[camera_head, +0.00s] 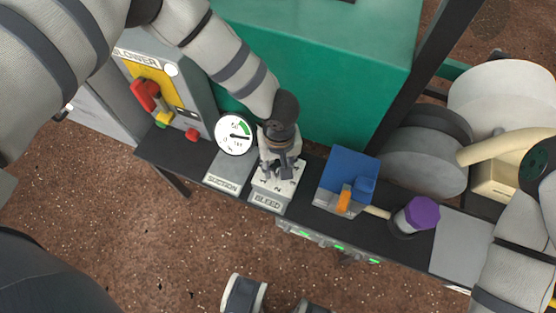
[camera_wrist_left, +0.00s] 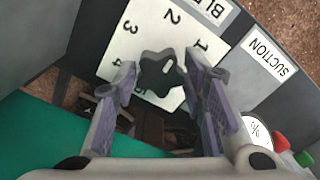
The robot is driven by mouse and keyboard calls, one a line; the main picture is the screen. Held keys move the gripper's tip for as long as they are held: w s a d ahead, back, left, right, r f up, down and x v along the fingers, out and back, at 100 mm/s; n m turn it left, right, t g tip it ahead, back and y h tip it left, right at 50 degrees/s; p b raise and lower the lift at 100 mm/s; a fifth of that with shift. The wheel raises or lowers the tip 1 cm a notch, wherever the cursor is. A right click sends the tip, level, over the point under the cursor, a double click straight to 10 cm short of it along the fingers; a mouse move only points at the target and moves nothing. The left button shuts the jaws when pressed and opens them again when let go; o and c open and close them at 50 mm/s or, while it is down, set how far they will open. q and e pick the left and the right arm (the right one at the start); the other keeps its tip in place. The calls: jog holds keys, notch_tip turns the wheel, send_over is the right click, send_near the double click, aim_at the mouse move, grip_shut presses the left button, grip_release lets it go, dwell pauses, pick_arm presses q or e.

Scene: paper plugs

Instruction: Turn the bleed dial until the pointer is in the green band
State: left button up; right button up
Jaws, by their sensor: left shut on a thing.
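The bleed dial (camera_wrist_left: 160,76) is a dark lobed knob with a short white mark, on a white plate (camera_wrist_left: 128,42) with printed numbers. In the head view my gripper mostly hides the dial. My left gripper (camera_head: 281,166) points down at the bleed plate, its fingers shut on opposite sides of the dial. The fingers (camera_wrist_left: 161,88) also show in the wrist view. The round suction gauge (camera_head: 235,133) has a green band at its upper right. Its dark pointer aims right, seemingly just below the green band. My right gripper is out of view.
A blue block (camera_head: 347,170) with an orange part and a purple knob (camera_head: 421,212) stand right of the dial. A grey blower box (camera_head: 180,70) with a red handle on yellow stands left. A green cabinet (camera_head: 330,50) rises behind.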

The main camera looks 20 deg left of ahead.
aim_at(279, 165)
pick_arm(q)
jog(key=n+p, duration=0.1)
jog(key=n, duration=0.5)
jog(key=shift+r+n, duration=0.1)
jog(key=shift+n, duration=1.2)
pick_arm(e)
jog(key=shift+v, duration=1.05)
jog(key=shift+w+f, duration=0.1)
pick_arm(q)
jog(key=o, duration=1.1)
jog(key=shift+o, duration=0.2)
jog(key=shift+r+p, duration=1.05)
jog(key=shift+r, duration=0.9)
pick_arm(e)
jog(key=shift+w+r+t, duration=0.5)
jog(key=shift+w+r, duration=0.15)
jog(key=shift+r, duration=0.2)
pick_arm(q)
jog(key=shift+f, duration=0.1)
